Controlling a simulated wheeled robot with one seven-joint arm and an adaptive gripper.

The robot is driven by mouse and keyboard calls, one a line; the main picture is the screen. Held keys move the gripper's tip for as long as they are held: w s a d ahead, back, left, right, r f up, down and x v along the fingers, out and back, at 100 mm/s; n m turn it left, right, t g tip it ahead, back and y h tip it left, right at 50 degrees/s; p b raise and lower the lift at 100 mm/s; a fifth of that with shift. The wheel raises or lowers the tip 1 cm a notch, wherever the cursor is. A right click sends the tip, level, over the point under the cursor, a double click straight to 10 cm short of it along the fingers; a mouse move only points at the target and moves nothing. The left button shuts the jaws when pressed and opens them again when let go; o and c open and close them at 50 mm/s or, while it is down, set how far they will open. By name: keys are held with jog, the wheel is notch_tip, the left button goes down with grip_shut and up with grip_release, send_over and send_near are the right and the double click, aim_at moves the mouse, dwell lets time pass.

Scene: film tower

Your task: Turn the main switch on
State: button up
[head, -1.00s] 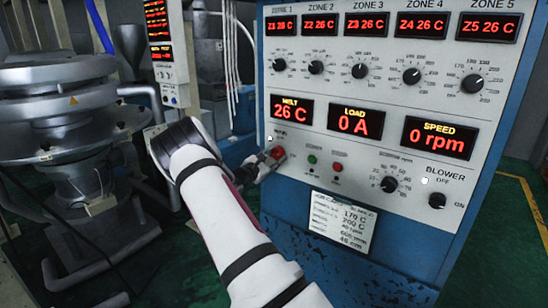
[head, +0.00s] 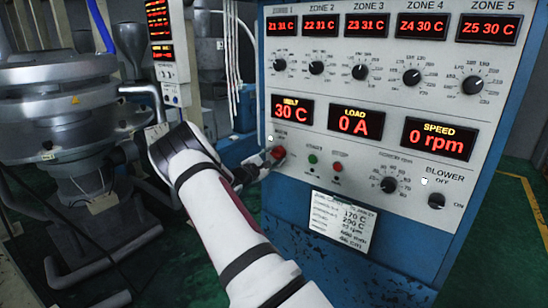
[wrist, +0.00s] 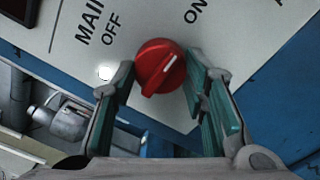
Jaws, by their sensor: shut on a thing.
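The main switch is a red round knob (head: 277,153) at the lower left of the control panel. In the wrist view the red knob (wrist: 160,66) sits between the two green-padded fingers of my gripper (wrist: 163,92), which is shut on it. A white spot (wrist: 105,72) lies near "OFF". In the head view my gripper (head: 262,167) reaches the knob from the lower left.
The panel (head: 300,140) also carries a green button (head: 313,159), a red button (head: 337,167), zone dials and a blower knob (head: 437,201). Its displays are lit. A grey machine (head: 60,110) stands at the left. Green floor is free at the right.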

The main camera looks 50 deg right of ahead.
jog(key=o, duration=1.2)
jog(key=shift+c, duration=0.2)
jog(key=shift+a, duration=0.1)
jog(key=s+a, duration=0.1)
jog(key=a, duration=1)
jog(key=shift+a+f, duration=0.3)
jog(key=shift+a, duration=0.05)
